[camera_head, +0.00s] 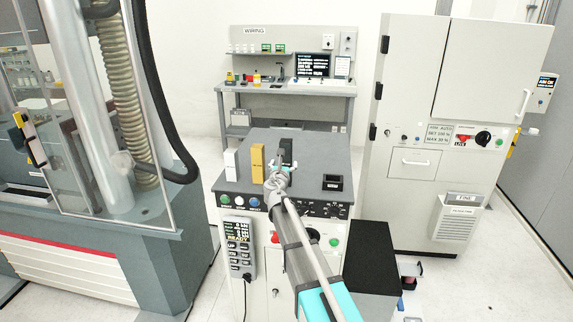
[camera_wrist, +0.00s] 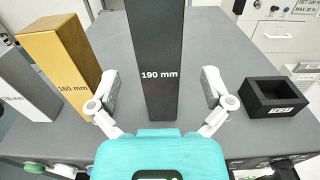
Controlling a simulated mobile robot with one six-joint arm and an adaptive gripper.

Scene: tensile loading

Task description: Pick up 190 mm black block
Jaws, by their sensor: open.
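The black block (camera_wrist: 155,50) labelled "190 mm" stands upright on the grey bench top in the middle of the wrist view. In the head view the black block (camera_head: 286,150) is partly hidden behind my gripper. My gripper (camera_wrist: 166,92) is open, with one finger to the left and one to the right of the black block. I see gaps between the fingers and the block in the wrist view. The gripper (camera_head: 280,168) also shows in the head view over the bench.
A gold block (camera_wrist: 62,62) labelled "160 mm" and a silver block (camera_wrist: 22,88) stand to the left. A black open fixture (camera_wrist: 278,95) sits to the right. The grey bench top (camera_head: 320,150) is clear between them. A large machine (camera_head: 100,200) stands at left, a cabinet (camera_head: 420,185) at right.

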